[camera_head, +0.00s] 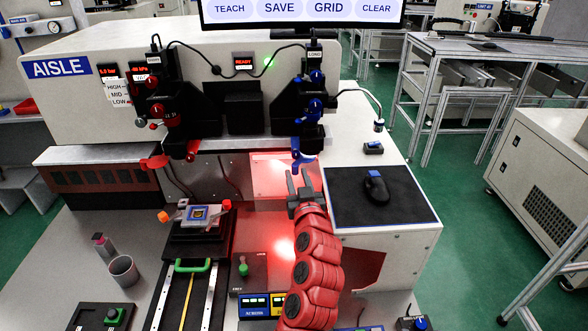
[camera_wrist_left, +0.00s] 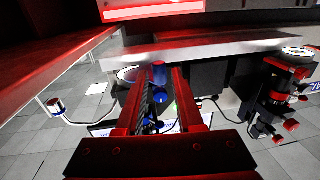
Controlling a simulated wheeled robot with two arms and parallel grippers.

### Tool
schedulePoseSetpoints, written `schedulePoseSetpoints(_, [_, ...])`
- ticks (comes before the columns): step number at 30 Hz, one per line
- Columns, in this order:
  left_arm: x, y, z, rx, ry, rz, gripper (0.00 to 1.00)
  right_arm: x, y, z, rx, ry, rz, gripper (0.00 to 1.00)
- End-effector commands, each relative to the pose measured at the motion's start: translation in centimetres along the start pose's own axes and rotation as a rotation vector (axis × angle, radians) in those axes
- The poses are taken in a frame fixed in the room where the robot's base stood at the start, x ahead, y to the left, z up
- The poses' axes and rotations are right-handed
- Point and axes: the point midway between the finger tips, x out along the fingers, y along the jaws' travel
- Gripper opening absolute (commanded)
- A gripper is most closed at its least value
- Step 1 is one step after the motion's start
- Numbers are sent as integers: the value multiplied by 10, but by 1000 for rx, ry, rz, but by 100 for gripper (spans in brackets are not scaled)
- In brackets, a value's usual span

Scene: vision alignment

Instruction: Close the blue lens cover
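The blue lens cover (camera_head: 300,157) shows in the head view as a small blue curved piece hanging below the black and blue lens unit (camera_head: 312,106) on the right of the machine front. My left gripper (camera_head: 297,178), on the red arm, is just below and in front of it, fingers pointing up at it. In the left wrist view, the two fingers (camera_wrist_left: 160,85) stand apart, with a blue part (camera_wrist_left: 159,74) seen between their tips. I cannot tell whether they touch it. My right gripper is not in view.
A matching unit with red knobs (camera_head: 165,112) and a red cover (camera_head: 155,162) is on the left. Below are a stage (camera_head: 205,222) with orange knobs, a grey cup (camera_head: 123,270) and a green-knobbed box (camera_head: 246,269). A mouse (camera_head: 376,188) lies on a black pad at right.

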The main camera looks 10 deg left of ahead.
Motion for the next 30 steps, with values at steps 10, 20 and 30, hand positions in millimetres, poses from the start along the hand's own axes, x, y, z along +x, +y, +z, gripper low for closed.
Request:
schedulePoseSetpoints(10, [-84, 2, 2, 0, 1, 6, 36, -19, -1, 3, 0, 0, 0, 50])
schedulePoseSetpoints(20, [-109, 0, 1, 2, -1, 1, 36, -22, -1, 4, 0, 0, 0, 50])
schedulePoseSetpoints(30, [-102, -3, 3, -23, -13, 16, 9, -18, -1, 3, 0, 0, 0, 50])
